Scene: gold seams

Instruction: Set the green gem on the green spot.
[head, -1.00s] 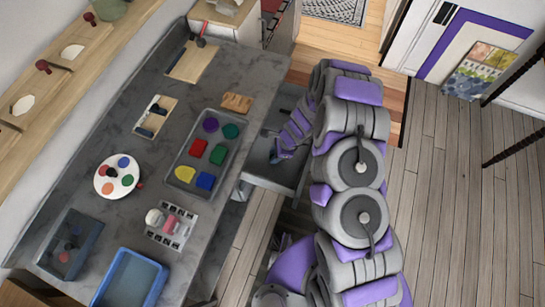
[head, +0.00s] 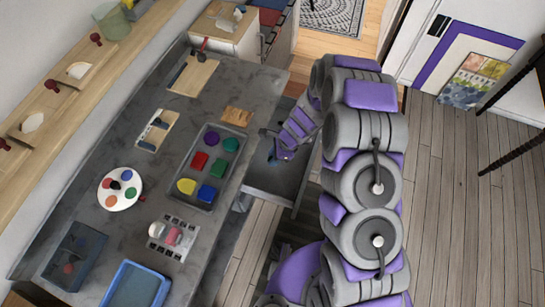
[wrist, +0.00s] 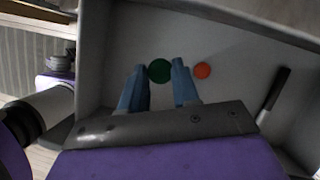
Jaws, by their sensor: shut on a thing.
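My gripper (wrist: 160,66) points down into an open grey drawer (wrist: 225,28); in the head view the gripper (head: 276,154) is over that drawer beside the counter. Its two blue fingers are closed on a round dark green gem (wrist: 159,70), which shows between the fingertips. Its height above the drawer floor is hard to tell. A white round palette (head: 120,189) with several coloured spots, a green one (head: 130,191) among them, lies on the counter at left. The gem is hidden in the head view.
An orange-red disc (wrist: 202,70) and a dark stick (wrist: 275,88) lie in the drawer. A grey tray (head: 187,203) with several coloured pieces, a wooden block (head: 236,116), a white rack (head: 173,238) and a blue tray (head: 135,285) are on the counter. Wooden floor is free at right.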

